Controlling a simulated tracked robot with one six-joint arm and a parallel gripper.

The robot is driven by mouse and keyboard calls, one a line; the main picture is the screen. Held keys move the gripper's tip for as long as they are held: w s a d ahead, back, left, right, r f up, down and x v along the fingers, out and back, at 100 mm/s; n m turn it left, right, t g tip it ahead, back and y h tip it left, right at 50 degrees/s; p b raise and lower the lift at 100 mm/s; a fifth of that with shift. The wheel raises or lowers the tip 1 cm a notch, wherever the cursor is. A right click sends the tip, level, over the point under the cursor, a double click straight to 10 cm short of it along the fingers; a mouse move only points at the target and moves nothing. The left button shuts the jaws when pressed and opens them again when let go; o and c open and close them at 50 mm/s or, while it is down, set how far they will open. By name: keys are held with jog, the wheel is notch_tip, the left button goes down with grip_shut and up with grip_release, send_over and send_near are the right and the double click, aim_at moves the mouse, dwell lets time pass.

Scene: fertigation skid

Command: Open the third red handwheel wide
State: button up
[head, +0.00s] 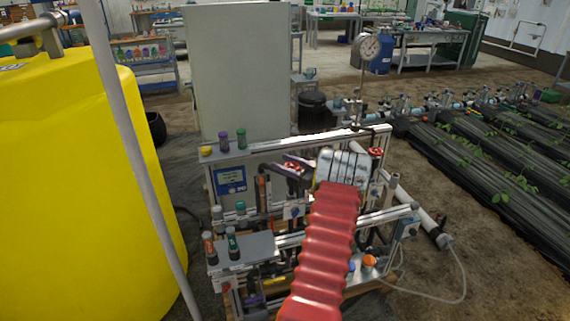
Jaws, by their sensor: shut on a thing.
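The skid is a metal frame (355,135) with pipes and valves in the middle of the head view. My gripper (290,168) is at its upper rail, left of my wrist. Its dark jaws are shut on a red handwheel (293,168), of which only a small part shows between them. Another red handwheel (375,152) shows just right of my wrist, apart from the gripper. My red arm sleeve hides the middle of the skid, so other handwheels may be covered. The view does not show which handwheel is third or how far it is turned.
A large yellow tank (80,170) and a grey pole (135,150) stand at left. A tall grey cabinet (237,70) is behind the skid. Coloured bottles stand on the skid's grey shelf (255,247). A pressure gauge (370,47) rises at right. Planted beds (490,160) lie beyond open soil.

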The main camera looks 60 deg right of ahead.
jog(key=shift+r, duration=0.1)
dwell(0.3)
jog(key=o, duration=1)
jog(key=shift+o, duration=0.2)
jog(key=s+a, duration=0.1)
jog(key=s, duration=1.2)
jog(key=shift+s+a, duration=0.3)
jog(key=shift+s, duration=0.05)
jog(key=shift+w, duration=0.1)
